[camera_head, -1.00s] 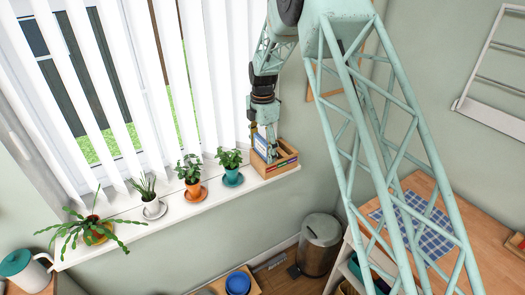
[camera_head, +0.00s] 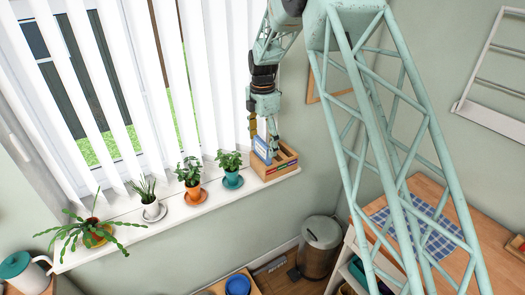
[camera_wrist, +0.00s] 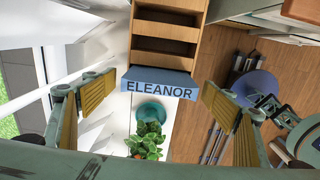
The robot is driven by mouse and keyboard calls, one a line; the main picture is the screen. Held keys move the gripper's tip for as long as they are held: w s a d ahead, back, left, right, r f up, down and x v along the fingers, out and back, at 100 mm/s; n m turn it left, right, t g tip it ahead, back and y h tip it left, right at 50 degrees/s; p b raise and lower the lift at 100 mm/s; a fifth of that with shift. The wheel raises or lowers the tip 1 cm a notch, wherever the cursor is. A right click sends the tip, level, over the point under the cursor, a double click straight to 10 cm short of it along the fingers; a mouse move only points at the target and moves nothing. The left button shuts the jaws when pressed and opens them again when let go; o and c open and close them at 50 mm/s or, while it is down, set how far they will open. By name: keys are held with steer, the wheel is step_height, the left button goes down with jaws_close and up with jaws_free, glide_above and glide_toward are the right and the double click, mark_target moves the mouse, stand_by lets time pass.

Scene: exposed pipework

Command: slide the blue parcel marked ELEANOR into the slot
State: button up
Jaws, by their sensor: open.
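The blue parcel (camera_wrist: 160,84) marked ELEANOR shows its lettered edge in the wrist view, at the near end of a wooden slotted rack (camera_wrist: 168,8). In the head view the parcel (camera_head: 262,150) stands roughly upright at the rack's left end and sticks up above its rim. The rack (camera_head: 284,166) sits on the right end of the windowsill. How deep the parcel sits is hidden. My gripper (camera_wrist: 160,100) is open, its yellow-padded fingers apart on either side of the parcel and not touching it. In the head view my gripper (camera_head: 263,130) is just above the parcel.
Several potted plants stand on the white windowsill (camera_head: 180,212); the nearest, in a teal pot (camera_head: 232,179), is just left of the rack. White blinds (camera_head: 205,80) hang close behind. A metal bin (camera_head: 319,245) stands on the floor below.

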steer(key=shift+r, duration=3.85)
